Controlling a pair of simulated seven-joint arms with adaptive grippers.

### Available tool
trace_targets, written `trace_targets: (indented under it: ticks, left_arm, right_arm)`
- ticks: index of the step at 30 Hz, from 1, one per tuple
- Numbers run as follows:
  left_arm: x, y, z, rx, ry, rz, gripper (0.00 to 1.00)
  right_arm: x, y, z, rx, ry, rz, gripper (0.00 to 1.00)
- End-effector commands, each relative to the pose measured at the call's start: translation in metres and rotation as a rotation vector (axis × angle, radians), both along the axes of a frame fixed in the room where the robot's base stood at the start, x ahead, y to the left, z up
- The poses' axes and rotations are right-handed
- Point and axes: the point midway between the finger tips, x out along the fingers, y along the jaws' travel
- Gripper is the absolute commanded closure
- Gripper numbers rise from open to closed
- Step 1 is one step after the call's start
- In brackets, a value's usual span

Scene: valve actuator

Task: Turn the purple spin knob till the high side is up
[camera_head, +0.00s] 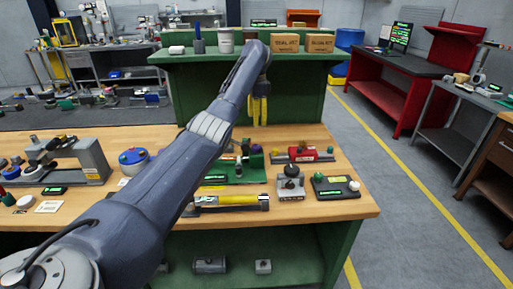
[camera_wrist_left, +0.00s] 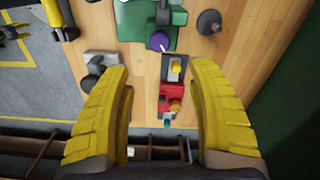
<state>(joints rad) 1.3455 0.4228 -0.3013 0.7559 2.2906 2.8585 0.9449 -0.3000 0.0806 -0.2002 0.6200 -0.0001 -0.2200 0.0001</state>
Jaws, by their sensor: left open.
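The purple knob (camera_wrist_left: 157,40) shows in the left wrist view as a small round disc at the edge of a green device (camera_wrist_left: 136,22). A thin pale line runs from it toward the lower right. My left gripper (camera_head: 259,109) hangs above the bench's back part, fingers down. In the wrist view its yellow fingers (camera_wrist_left: 164,100) are wide apart and empty, the knob beyond them. My right gripper is not in view.
A red device (camera_head: 302,154) lies right of the green one; in the wrist view it (camera_wrist_left: 172,98) shows between the fingers. A grey block with a dark knob (camera_head: 290,184) and a dark box (camera_head: 335,187) stand near the front. A green shelf (camera_head: 300,75) rises behind.

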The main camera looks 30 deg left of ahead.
Motion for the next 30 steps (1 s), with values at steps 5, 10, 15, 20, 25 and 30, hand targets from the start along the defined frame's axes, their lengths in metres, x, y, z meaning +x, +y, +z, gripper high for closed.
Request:
trace_targets:
  ticks: [5, 10, 15, 20, 25, 30]
  left_arm:
    - [-0.001, -0.001, -0.021, -0.003, 0.004, 0.000, 0.41]
    - [-0.001, -0.001, -0.049, -0.003, 0.004, -0.001, 0.41]
    - [-0.001, 0.000, -0.079, -0.001, 0.005, -0.001, 0.41]
    - [-0.001, 0.001, -0.103, 0.001, 0.005, -0.001, 0.41]
    - [-0.001, 0.000, -0.121, 0.000, 0.004, -0.001, 0.41]
    - [-0.001, 0.000, -0.130, 0.000, 0.003, 0.000, 0.41]
  right_arm:
    - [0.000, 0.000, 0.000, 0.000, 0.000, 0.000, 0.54]
    - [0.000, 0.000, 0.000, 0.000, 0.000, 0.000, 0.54]
    - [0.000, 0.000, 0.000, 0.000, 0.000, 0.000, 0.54]
    - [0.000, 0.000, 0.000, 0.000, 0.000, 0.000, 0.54]
    - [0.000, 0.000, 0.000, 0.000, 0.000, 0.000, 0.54]
    - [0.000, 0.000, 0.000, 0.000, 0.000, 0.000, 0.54]
